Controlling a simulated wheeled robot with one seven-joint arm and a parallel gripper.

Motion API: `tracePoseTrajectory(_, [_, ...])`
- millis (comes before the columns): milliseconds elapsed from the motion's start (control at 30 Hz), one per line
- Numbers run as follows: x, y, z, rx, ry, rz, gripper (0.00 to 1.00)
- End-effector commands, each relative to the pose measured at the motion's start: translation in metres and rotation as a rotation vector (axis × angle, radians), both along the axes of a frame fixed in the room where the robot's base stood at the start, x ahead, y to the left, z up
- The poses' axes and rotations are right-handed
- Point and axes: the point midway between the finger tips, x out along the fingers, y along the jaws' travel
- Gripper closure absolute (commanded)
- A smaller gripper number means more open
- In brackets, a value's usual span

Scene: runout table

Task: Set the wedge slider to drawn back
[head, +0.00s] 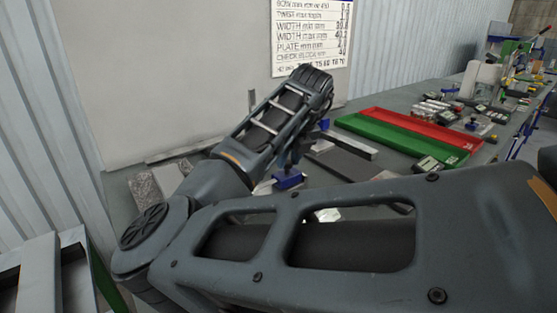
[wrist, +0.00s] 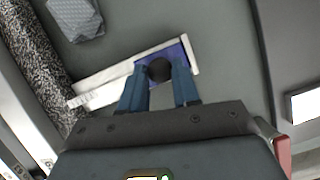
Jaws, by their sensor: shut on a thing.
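The wedge slider is a blue block (wrist: 178,48) with a round black knob (wrist: 159,69), set at the right end of a pale slanted bar (wrist: 105,80) in the wrist view. In the head view the blue block (head: 288,180) shows low beside my arm, and most of the bar is hidden behind my arm. My gripper (wrist: 160,76) has its two blue-grey fingers on either side of the knob and is shut on it. The bar's left end carries small marks too small to read.
A speckled dark block (wrist: 35,50) lies left of the bar, and a grey-blue block (wrist: 75,17) lies beyond it. Green (head: 400,138) and red (head: 428,128) trays stand to the right on the bench. A printed sheet (head: 312,38) hangs behind on a panel.

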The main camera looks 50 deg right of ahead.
Motion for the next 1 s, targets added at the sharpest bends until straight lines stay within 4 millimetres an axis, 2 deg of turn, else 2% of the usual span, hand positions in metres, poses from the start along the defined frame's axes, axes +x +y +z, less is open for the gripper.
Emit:
tracePoseTrajectory(267, [-0.002, -0.004, 0.001, -0.010, -0.002, -0.008, 1.00])
tracePoseTrajectory(300, [-0.002, -0.005, 0.001, -0.010, -0.002, -0.008, 0.66])
tracePoseTrajectory(533, [-0.001, -0.004, 0.001, -0.008, -0.001, -0.006, 0.44])
tracePoseTrajectory(833, [-0.002, -0.002, 0.003, -0.006, -0.001, -0.004, 0.43])
tracePoseTrajectory(1000, [-0.008, 0.001, 0.021, -0.007, -0.004, -0.006, 0.43])
